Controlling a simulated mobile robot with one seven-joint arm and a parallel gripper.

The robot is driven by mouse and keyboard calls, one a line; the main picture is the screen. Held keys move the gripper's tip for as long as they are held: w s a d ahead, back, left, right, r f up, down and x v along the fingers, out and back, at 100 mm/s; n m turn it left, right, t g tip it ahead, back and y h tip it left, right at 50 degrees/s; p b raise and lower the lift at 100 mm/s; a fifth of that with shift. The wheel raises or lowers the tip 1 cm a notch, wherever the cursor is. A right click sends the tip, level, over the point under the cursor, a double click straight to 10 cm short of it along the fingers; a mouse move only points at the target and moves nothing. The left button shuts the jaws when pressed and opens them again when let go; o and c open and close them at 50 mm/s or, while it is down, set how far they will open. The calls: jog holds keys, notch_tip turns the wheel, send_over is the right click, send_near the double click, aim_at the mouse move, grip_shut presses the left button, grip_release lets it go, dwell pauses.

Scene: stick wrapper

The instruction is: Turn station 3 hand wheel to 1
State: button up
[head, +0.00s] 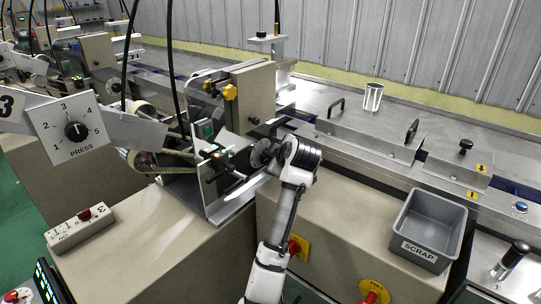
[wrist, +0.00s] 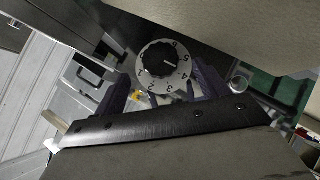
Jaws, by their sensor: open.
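The station 3 hand wheel shows in the wrist view as a black ribbed knob (wrist: 155,58) in front of a pale dial ring with numbers 1 to 6. In the head view the hand wheel (head: 262,153) is a small disc on the machine's front, partly hidden by my gripper (head: 284,153). In the wrist view my gripper (wrist: 163,78) is open. Its two dark fingers stand on either side of the dial, with the knob beyond them; I cannot tell whether they touch it.
Yellow knobs (head: 229,92) are above the hand wheel. A grey SCRAP bin (head: 428,230) stands right of my arm, and a metal cup (head: 373,97) stands behind.

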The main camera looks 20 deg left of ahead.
aim_at(269, 158)
jog(key=x, duration=0.5)
jog(key=shift+w+a+f+p, duration=0.15)
jog(key=shift+w+a+p, duration=0.1)
jog(key=shift+p, duration=0.15)
jog(key=c, duration=1)
jog(key=shift+o, duration=0.2)
jog(key=shift+d, duration=0.1)
